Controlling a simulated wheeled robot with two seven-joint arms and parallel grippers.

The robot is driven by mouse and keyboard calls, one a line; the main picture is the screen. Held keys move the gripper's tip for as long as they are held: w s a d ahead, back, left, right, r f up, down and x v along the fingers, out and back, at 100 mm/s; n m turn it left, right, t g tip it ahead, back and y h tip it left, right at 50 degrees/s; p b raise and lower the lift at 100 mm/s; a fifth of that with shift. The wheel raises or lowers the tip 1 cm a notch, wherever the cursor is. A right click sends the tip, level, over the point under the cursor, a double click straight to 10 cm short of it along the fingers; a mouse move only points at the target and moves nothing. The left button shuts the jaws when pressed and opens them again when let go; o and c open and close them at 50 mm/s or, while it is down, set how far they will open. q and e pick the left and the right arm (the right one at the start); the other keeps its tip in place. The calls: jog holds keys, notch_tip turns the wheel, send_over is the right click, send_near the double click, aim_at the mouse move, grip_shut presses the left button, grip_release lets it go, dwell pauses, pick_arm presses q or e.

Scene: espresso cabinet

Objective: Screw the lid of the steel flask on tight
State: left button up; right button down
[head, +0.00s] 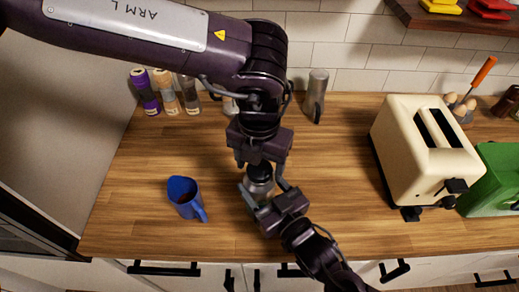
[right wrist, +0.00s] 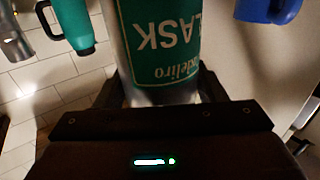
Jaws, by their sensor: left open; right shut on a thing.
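The steel flask (head: 259,189) stands on the counter near the middle front of the head view, with its black lid (head: 260,171) on top. My right gripper (head: 262,197) is shut around the flask body from the front right. In the right wrist view the flask (right wrist: 158,45) shows a green label between the fingers; the lid is out of that frame. My left gripper (head: 259,157) points down just above the lid, open. Its fingertips are dark and small, so I cannot tell whether they touch the lid. Whether the lid is seated tight does not show.
A blue jug (head: 186,198) stands to the left. A cream toaster (head: 425,150) and a green box (head: 495,180) stand to the right. A steel container (head: 315,95) and several bottles (head: 165,92) are at the back wall. Counter between flask and toaster is clear.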

pick_arm(q)
jog(key=shift+f, duration=0.55)
jog(key=c, duration=1)
jog(key=shift+m, duration=0.7)
jog(key=o, duration=1.2)
jog(key=shift+c, duration=0.2)
notch_tip(320, 180, up, 12)
